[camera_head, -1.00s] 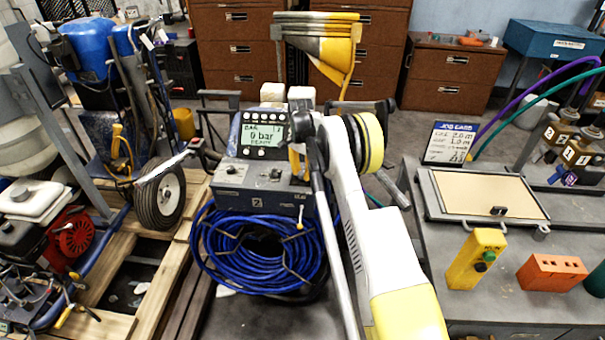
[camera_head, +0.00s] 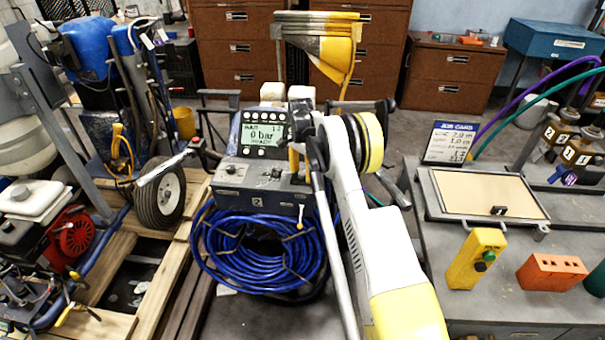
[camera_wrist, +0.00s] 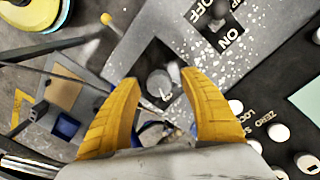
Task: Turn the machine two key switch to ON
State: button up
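Machine two (camera_head: 243,198) is a grey unit marked 2, with a sloped panel and a lit display (camera_head: 264,136) reading 0 bar. In the wrist view, a dark switch (camera_wrist: 217,12) sits beside the OFF and ON lettering, up and right of my fingers. My gripper (camera_wrist: 159,82) is open, with its two yellow fingers apart. A round grey knob (camera_wrist: 160,84) shows between the fingertips; I cannot tell whether they touch it. In the head view my arm hides most of my gripper and the right part of the panel.
A blue hose coil (camera_head: 258,255) hangs on the machine's front. A grey bench with a yellow button box (camera_head: 476,258) and orange brick (camera_head: 552,273) stands right. A wheel (camera_head: 160,193) and wooden pallet are left. In the wrist view, white buttons (camera_wrist: 278,132) are near the right finger.

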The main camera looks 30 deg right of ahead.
aim_at(302, 172)
jog(key=shift+r, duration=0.1)
notch_tip(302, 172, up, 12)
jog(key=shift+w, duration=0.2)
dwell(0.6)
